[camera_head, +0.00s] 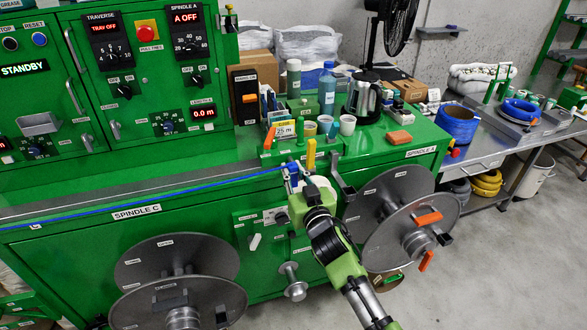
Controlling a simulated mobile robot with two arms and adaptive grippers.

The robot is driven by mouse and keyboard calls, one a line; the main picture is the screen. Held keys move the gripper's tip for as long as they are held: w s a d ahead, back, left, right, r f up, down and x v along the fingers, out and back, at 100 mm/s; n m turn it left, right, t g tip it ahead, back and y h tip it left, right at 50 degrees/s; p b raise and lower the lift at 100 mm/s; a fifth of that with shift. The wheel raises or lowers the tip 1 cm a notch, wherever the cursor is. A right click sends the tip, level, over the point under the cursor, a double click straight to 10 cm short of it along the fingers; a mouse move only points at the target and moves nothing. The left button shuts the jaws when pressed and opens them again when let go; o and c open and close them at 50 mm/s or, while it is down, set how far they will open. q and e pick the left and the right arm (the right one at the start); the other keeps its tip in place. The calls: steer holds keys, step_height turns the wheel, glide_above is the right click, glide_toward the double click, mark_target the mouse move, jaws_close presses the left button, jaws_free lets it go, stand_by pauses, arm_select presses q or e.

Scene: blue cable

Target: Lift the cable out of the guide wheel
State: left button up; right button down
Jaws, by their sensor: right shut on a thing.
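The blue cable (150,208) runs from the left edge of the picture along the top edge of the green machine, rising to the right. Its right end part meets my right gripper (293,178). My right gripper is shut on the cable there, near the machine's front edge. The gripper and wrist cover what is directly behind them, so I cannot clearly make out the guide wheel or whether the cable sits in it. A yellow upright piece (311,155) stands just beyond the gripper. My left gripper is not in view.
Below are two large grey spools, one at spindle C (215,255) and one at spindle A (385,205) with orange handles. A kettle (363,100), cups and bottles stand behind the gripper. A bench at right holds blue coils (458,125). The floor at lower right is clear.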

steer(key=shift+s+a+f+p, duration=0.1)
steer(key=shift+s+a+p, duration=0.05)
steer(key=shift+s, duration=0.75)
steer(key=shift+s+a+f+p, duration=0.15)
steer(key=shift+s+a, duration=0.05)
steer(key=shift+s, duration=0.65)
steer(key=shift+s+a+f+p, duration=0.1)
steer(key=shift+s+a+p, duration=0.05)
steer(key=shift+s, duration=0.75)
